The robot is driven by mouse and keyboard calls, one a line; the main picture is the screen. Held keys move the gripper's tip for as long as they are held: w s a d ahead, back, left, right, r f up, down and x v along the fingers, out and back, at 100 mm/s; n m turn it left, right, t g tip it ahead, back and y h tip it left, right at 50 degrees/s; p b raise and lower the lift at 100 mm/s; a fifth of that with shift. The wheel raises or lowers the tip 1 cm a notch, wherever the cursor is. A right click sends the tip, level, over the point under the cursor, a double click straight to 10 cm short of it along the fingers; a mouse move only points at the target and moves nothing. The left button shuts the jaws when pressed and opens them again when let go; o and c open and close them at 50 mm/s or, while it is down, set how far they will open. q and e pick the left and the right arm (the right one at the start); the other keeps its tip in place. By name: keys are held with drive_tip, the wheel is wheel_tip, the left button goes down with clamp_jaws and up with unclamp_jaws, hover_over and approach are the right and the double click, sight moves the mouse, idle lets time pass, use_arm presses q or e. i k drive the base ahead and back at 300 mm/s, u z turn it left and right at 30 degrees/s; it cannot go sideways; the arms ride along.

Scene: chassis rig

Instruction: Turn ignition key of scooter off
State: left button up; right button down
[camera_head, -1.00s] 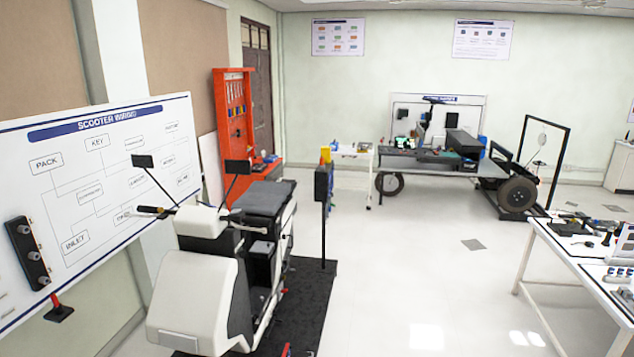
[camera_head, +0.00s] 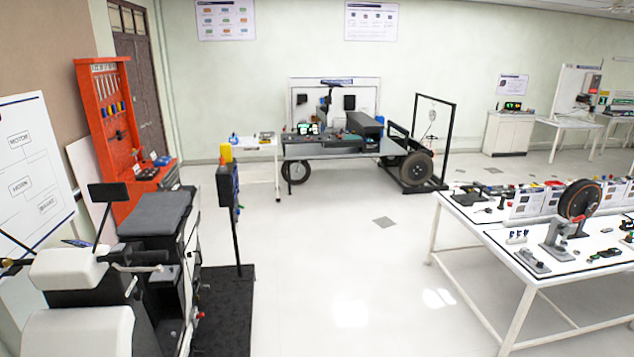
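The scooter (camera_head: 85,328) stands at the lower left, with pale body panels and a dark seat (camera_head: 157,212). Its handlebar (camera_head: 135,258) and a dark mirror (camera_head: 107,193) show near the left edge. The ignition key cannot be made out at this distance. Neither of my grippers is in the picture.
A table (camera_head: 545,262) with parts and a wheel stands at the right. A black post with a box (camera_head: 228,186) rises from the dark mat (camera_head: 225,318) beside the scooter. An orange tool cabinet (camera_head: 115,140) stands behind it. The middle floor (camera_head: 345,270) is clear.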

sight(137, 296)
drive_tip(key=z, duration=0.85)
drive_tip(key=i, duration=1.7)
drive_tip(key=z, duration=0.3)
drive_tip(key=i, duration=2.1)
drive_tip(key=u, duration=1.35)
drive_tip(key=i, duration=0.85)
drive_tip(key=u, duration=1.3)
drive_tip(key=i, duration=0.3)
drive_tip(key=u, duration=1.6)
drive_tip(key=i, duration=0.5)
drive_tip(key=u, duration=0.35)
